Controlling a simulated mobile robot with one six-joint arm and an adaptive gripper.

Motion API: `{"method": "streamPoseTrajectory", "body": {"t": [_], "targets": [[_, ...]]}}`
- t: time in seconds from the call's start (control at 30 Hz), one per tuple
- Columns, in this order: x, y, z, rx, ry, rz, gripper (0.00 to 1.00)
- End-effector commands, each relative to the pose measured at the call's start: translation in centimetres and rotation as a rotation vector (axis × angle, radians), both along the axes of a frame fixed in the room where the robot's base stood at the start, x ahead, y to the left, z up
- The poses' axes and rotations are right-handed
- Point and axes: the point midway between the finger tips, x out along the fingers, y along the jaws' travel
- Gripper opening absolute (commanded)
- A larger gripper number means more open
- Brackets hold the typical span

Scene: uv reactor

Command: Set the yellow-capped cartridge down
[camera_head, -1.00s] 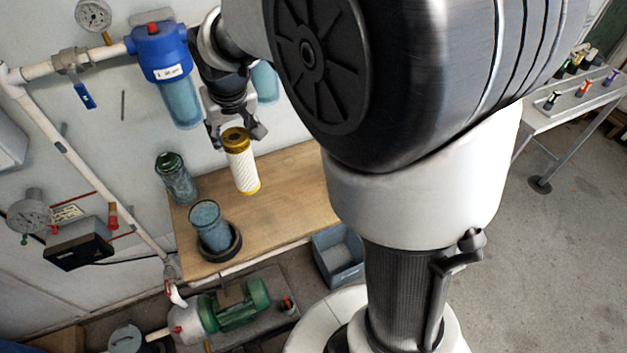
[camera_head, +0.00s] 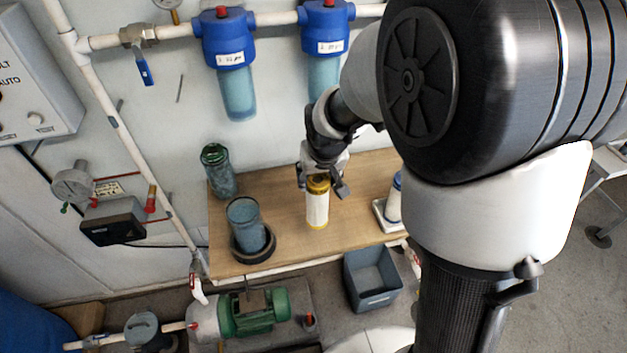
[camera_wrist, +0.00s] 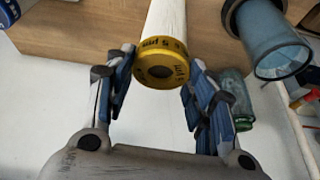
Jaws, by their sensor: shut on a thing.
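The yellow-capped cartridge (camera_head: 317,207) is a white cylinder with yellow ends, upright over the wooden bench (camera_head: 290,235). My gripper (camera_head: 321,184) is shut on its top yellow cap. In the wrist view the yellow cap (camera_wrist: 161,62) shows between the two fingers (camera_wrist: 158,80), with print on its rim. The white body runs away from the camera toward the bench. Its lower end is at or close above the bench top; I cannot tell whether they touch.
A blue-grey clear cup in a black ring (camera_head: 250,232) stands left of the cartridge, with a green-topped clear canister (camera_head: 219,172) behind it. A white-and-blue cartridge (camera_head: 394,203) stands on a tray at right. Blue filter housings (camera_head: 226,40) hang on the wall. Bench around the cartridge is clear.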

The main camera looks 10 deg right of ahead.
Motion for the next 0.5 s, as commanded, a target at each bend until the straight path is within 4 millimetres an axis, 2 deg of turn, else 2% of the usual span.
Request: {"method": "streamPoseTrajectory", "body": {"t": [0.03, 0.27, 0.5], "targets": [[0.0, 0.0, -0.9, 0.0, 0.001, 0.001, 0.09], [0.0, 0.0, -2.4, 0.0, 0.0, 0.001, 0.09], [0.0, 0.0, -5.9, 0.0, 0.001, 0.001, 0.09]]}}
